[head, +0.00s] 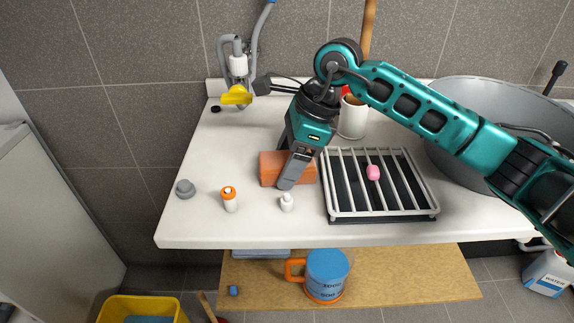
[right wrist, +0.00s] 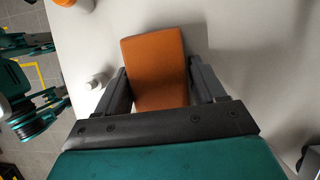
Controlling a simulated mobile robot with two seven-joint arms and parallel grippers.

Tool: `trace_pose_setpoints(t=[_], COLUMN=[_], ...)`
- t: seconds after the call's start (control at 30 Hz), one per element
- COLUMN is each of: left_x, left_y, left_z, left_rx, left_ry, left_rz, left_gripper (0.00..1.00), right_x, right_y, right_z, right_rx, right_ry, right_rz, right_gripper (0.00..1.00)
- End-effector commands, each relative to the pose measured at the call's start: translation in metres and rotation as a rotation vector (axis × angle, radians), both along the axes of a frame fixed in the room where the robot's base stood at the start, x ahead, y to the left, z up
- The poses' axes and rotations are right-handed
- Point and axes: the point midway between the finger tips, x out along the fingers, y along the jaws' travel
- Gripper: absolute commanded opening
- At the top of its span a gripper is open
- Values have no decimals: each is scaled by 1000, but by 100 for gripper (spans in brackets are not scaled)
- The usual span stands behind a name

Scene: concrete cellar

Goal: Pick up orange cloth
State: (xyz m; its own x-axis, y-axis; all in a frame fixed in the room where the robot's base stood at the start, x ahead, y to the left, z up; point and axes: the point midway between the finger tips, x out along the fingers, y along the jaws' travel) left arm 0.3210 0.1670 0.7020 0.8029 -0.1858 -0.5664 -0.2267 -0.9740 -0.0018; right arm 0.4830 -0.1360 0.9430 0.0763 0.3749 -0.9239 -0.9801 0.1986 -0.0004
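The orange cloth (head: 271,168) looks like a folded, block-shaped bundle on the white counter (head: 215,150). In the right wrist view the cloth (right wrist: 157,62) lies between the two fingers of my right gripper (right wrist: 160,80). In the head view my right gripper (head: 288,184) points down at the cloth and hides part of it. The fingers stand apart, one on each side of the cloth and very close to it. I cannot tell whether they press on it. My left gripper is not in the head view.
A white bottle (head: 286,202) stands close to the gripper; an orange-capped bottle (head: 229,199) and grey knob-like item (head: 185,188) stand left. A rack (head: 428,208) with a pink item (head: 373,172) is right, before a large grey basin (head: 470,95). The counter's left is mostly clear.

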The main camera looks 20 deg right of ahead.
Motion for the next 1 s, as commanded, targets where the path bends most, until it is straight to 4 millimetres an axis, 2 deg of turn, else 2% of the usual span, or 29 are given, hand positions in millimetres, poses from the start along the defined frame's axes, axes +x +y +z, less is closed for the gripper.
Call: trace_pose_setpoints(t=[0.03,0.3,0.67,0.87,1.0], left_x=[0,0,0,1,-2], left_y=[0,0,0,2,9], left_z=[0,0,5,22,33], left_rx=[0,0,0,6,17], left_ry=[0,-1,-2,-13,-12], left_rz=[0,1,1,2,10], left_gripper=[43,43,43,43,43], right_x=[0,0,0,0,0], right_y=[0,0,0,0,0], right_z=[0,0,4,30,61], right_rx=[0,0,0,0,0], right_ry=[0,0,0,-2,-3], right_rz=[0,0,0,-1,1], right_gripper=[64,38,38,38,38])
